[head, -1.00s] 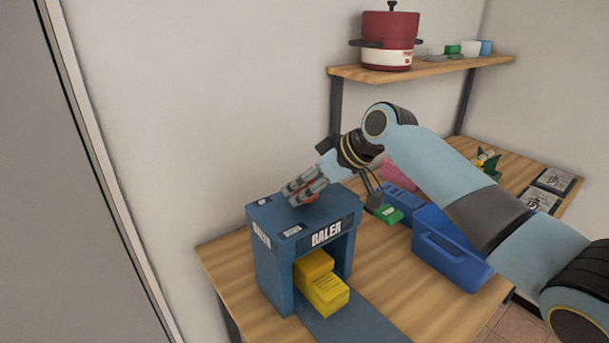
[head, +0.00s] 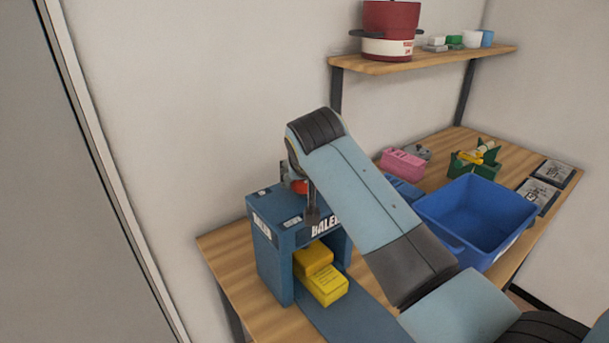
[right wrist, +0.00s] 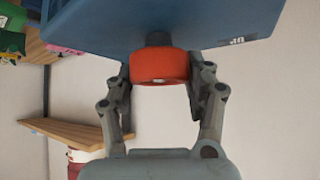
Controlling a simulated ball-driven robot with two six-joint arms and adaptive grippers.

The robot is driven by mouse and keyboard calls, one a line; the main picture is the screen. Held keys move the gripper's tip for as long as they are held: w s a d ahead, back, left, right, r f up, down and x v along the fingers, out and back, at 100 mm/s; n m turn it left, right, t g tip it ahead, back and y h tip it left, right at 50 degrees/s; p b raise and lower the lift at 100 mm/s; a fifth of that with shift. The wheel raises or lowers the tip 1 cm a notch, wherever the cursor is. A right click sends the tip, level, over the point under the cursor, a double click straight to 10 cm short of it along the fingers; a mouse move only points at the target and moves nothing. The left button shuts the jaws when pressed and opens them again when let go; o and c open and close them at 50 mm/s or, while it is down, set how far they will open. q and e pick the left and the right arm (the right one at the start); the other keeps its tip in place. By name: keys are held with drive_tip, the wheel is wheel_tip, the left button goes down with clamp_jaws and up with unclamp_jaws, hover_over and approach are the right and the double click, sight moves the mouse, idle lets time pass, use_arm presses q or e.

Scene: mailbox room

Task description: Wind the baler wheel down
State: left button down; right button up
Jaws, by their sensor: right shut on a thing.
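The blue baler (head: 272,262) stands on the wooden table at the near left, with yellow blocks (head: 325,286) in its front opening. Its red wheel (head: 299,186) sits on top, mostly hidden by my right arm in the head view. In the right wrist view the wheel (right wrist: 160,66) is on a dark shaft under the blue baler body (right wrist: 175,20), which appears at the top of that picture. My right gripper (right wrist: 160,82) has one finger on each side of the wheel and is shut on it. My left gripper is in neither view.
A blue bin (head: 480,215) stands right of my arm, with a pink box (head: 402,163) and a green holder (head: 474,164) behind it. A wall shelf (head: 425,60) carries a red pot (head: 389,30). The wall is close behind the baler.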

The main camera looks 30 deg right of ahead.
drive_tip(key=shift+m+g+h, duration=0.5)
drive_tip(key=shift+m+h, duration=0.3)
drive_tip(key=shift+m, duration=0.5)
drive_tip(key=o, duration=1.2)
wheel_tip(320, 180, up, 10)
